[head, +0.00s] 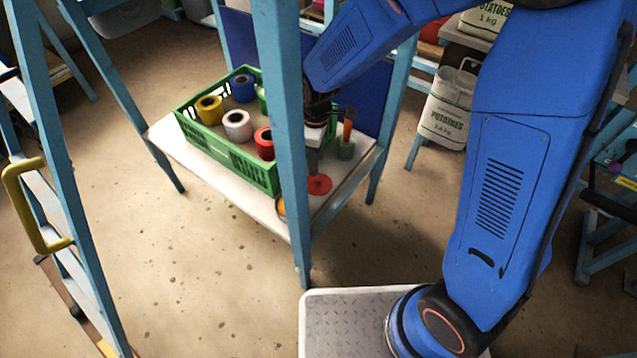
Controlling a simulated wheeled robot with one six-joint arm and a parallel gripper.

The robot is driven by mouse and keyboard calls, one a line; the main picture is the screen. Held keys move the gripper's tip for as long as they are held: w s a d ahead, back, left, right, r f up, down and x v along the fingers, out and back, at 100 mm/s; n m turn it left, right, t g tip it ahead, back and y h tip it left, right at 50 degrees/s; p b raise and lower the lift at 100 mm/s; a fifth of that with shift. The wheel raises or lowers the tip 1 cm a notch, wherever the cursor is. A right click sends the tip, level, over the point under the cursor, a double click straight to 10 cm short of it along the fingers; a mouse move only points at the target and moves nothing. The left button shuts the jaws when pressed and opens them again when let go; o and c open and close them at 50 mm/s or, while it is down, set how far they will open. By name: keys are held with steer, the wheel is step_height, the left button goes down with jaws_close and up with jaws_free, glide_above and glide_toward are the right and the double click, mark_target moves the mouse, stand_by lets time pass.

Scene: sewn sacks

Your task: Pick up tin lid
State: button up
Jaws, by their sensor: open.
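A flat round red disc (321,185), which looks like the tin lid, lies on the white tabletop (345,183) right of the green crate. My gripper (313,168) points down just above and behind the disc, partly hidden by a blue table post. Its fingers are too small to make out clearly, and I see nothing held in it. A round thing with a yellow-orange edge (281,208), perhaps a tin, stands at the table's front edge, partly hidden by the same post.
A green crate (228,155) holds several coloured spools, including yellow (208,108), white (237,125) and red (264,143). The blue post (282,110) rises close in front. Potato sacks (446,108) stand behind right.

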mark_target(318, 179)
steer(key=shift+s+d+f, duration=0.1)
steer(key=shift+d+f, duration=0.05)
steer(key=shift+f, duration=1.7)
steer(key=shift+d+f, duration=0.15)
steer(key=shift+f, duration=1.65)
jaws_close()
